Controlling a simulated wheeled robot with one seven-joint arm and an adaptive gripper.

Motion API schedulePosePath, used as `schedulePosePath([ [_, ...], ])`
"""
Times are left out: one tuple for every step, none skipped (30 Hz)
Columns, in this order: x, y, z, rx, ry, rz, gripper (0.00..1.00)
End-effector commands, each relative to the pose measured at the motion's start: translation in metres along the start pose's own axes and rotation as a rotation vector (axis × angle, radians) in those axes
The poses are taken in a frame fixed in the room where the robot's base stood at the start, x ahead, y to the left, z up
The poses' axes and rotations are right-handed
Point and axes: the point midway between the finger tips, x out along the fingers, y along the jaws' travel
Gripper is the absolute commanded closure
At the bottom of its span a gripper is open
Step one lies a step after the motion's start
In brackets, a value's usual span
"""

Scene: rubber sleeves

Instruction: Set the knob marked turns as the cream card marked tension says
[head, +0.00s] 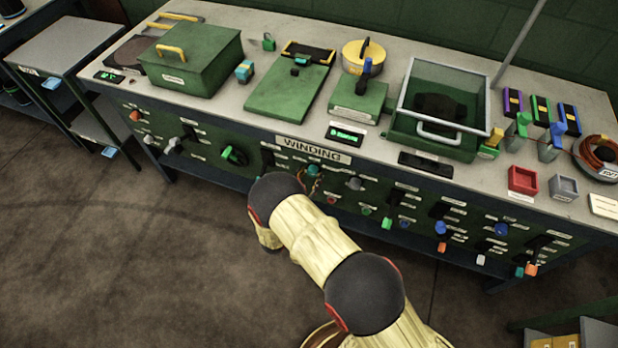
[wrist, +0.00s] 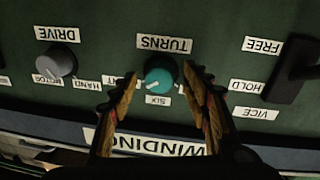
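The teal knob marked TURNS (wrist: 159,76) is on the green panel, upside down in the wrist view. A SIX label (wrist: 157,100) sits beside it; other labels around it are partly hidden by the fingers. A small white mark shows on the knob's lower left in this view. My gripper (wrist: 166,78) is open, with one finger on each side of the knob; I cannot tell whether they touch it. The knob also shows in the head view (head: 313,169), just beyond my arm. A pale card (head: 604,206) lies at the bench's right edge, its writing too small to read.
The grey DRIVE knob (wrist: 56,60) and a black lever (wrist: 292,72) marked FREE, HOLD and VICE flank the TURNS knob. The WINDING sign (head: 313,149) is above it on the bench edge. Several other knobs and switches crowd the panel. The floor in front is clear.

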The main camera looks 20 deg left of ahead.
Motion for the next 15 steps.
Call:
schedulePosePath([
  [-0.0001, -0.0001, -0.0001, 0.0, 0.0, 0.0, 0.55],
  [-0.0001, -0.0001, -0.0001, 0.0, 0.0, 0.0, 0.56],
  [-0.0001, -0.0001, 0.0, 0.0, 0.0, 0.0, 0.59],
  [-0.0002, -0.0001, 0.0, 0.0, 0.0, 0.0, 0.6],
  [-0.0002, -0.0001, 0.0, 0.0, 0.0, 0.0, 0.62],
  [-0.0002, -0.0001, 0.0, 0.0, 0.0, 0.0, 0.64],
  [-0.0002, -0.0001, 0.0, 0.0, 0.0, 0.0, 0.66],
  [-0.0002, -0.0001, 0.0, 0.0, 0.0, 0.0, 0.68],
  [-0.0002, -0.0001, 0.0, 0.0, 0.0, 0.0, 0.7],
  [-0.0002, -0.0001, 0.0, 0.0, 0.0, 0.0, 0.72],
  [-0.0002, -0.0001, 0.0, 0.0, 0.0, 0.0, 0.73],
  [-0.0002, -0.0001, 0.0, 0.0, 0.0, 0.0, 0.76],
  [-0.0002, -0.0001, 0.0, 0.0, 0.0, 0.0, 0.77],
  [-0.0002, -0.0002, 0.0, 0.0, 0.0, 0.0, 0.79],
  [-0.0003, -0.0002, 0.0, 0.0, 0.0, 0.0, 0.81],
])
